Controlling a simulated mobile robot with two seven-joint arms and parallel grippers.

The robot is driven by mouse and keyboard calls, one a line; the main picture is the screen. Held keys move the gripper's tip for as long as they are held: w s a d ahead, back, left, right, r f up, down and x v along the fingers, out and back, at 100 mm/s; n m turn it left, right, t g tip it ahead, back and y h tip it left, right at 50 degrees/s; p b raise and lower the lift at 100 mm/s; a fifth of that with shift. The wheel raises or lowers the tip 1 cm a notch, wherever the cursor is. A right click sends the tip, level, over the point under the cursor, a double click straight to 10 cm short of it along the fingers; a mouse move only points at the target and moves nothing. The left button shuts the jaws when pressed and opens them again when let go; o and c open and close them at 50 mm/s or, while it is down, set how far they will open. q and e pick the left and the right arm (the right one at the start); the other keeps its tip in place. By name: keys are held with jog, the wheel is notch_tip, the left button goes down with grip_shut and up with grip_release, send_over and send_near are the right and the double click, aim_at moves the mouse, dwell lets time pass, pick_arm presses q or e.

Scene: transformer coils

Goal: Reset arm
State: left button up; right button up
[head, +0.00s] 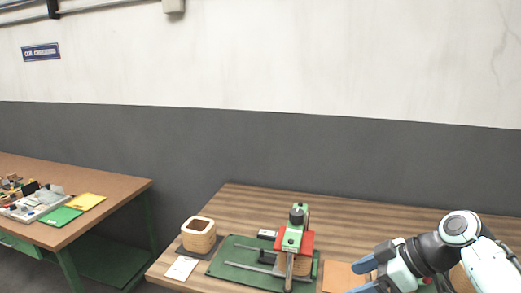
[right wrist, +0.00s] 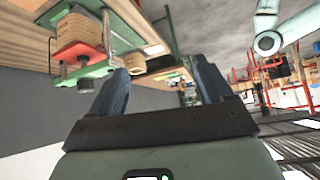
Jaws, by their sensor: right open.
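My right gripper (head: 364,276) is at the lower right of the head view, over the right part of the wooden table. Its blue fingers are apart, with nothing between them; they also show open in the right wrist view (right wrist: 162,82). The green coil fixture (head: 236,251) stands left of the gripper, with a red block (head: 307,243) and a green clamp head (head: 292,239) above a tan coil (head: 300,265). Another tan coil (head: 199,236) stands upright on a dark pad at the left. My left gripper is not in view.
An orange-brown mat (head: 342,275) lies beside the fixture, and a white card (head: 182,268) lies at the table's left. A tan object behind my right arm is mostly hidden. A second table (head: 110,187) with parts and folders stands left. The table's back strip is clear.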

jog(key=w+f+m+g+h+p, duration=0.1)
jog(key=w+f+m, duration=0.15)
jog(key=f, duration=0.65)
jog(key=w+f+m+h, duration=0.15)
jog(key=w+f, duration=0.25)
jog(key=f, duration=0.5)
jog(key=s+f+m+g+h+p, duration=0.1)
jog(key=s+f+m, duration=0.15)
jog(key=f, duration=0.65)
jog(key=s+f+m+g+h+p, duration=0.1)
jog(key=s+f+m, duration=0.15)
jog(key=f, duration=0.65)
jog(key=s+a+f+m, duration=0.1)
jog(key=s+f+m, duration=0.1)
jog(key=s+f, duration=0.65)
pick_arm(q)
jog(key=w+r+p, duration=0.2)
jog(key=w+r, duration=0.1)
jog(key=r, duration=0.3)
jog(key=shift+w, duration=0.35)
pick_arm(e)
jog(key=s+a+f+m+g, duration=0.1)
jog(key=s+a+f+m, duration=0.1)
jog(key=s, duration=0.8)
jog(key=s+a+f+m, duration=0.3)
jog(key=s+f, duration=0.3)
jog(key=s, duration=0.3)
jog(key=shift+s+a+f+g, duration=0.3)
jog(key=shift+s+a+g, duration=0.1)
jog(key=shift+a, duration=0.5)
